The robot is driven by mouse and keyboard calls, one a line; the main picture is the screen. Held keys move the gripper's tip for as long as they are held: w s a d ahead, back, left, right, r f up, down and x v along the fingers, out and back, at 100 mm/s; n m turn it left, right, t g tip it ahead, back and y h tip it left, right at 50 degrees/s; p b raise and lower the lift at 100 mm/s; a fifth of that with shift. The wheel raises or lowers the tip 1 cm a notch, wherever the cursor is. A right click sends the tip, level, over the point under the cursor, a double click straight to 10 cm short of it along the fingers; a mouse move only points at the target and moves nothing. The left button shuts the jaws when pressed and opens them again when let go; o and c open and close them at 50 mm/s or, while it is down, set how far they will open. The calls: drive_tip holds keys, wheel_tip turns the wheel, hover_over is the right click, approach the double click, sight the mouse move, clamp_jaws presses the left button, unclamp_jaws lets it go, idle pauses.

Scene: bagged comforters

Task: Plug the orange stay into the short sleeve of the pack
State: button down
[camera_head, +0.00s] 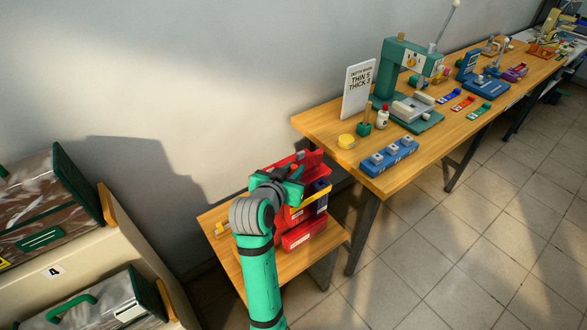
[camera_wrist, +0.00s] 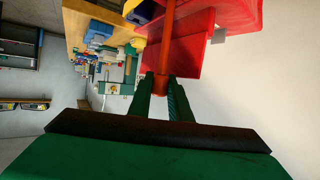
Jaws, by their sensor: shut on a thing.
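My gripper (camera_head: 294,172) is at the red bins on the low wooden table in the head view. In the wrist view its green fingers (camera_wrist: 160,100) are shut on a thin orange-red rod, which looks like the orange stay (camera_wrist: 166,50). The stay runs away from the fingers in front of red bin walls; I cannot tell whether it touches them. Two clear bagged packs are at the left in the head view: an upper pack (camera_head: 35,190) with dark green edges, and a lower pack (camera_head: 95,305) with a green handle. I cannot make out a short sleeve on either.
Stacked red bins (camera_head: 305,235) stand on the low table (camera_head: 222,252), with a yellow-edged bin among them. A higher workbench (camera_head: 318,125) carries a green press (camera_head: 405,75), a white sign (camera_head: 357,90) and a blue block (camera_head: 390,157). Tiled floor at the right is open.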

drive_tip(key=shift+f, duration=5.2)
drive_tip(key=c, duration=1.6)
unclamp_jaws()
drive_tip(key=shift+o, duration=0.2)
drive_tip(key=shift+a+f, duration=0.1)
drive_tip(key=shift+f, duration=0.05)
drive_tip(key=shift+s, duration=0.1)
drive_tip(key=shift+s+a, duration=0.2)
drive_tip(key=shift+s, duration=0.05)
drive_tip(key=v, duration=1)
drive_tip(key=shift+d+r, duration=0.25)
drive_tip(key=shift+r, duration=0.15)
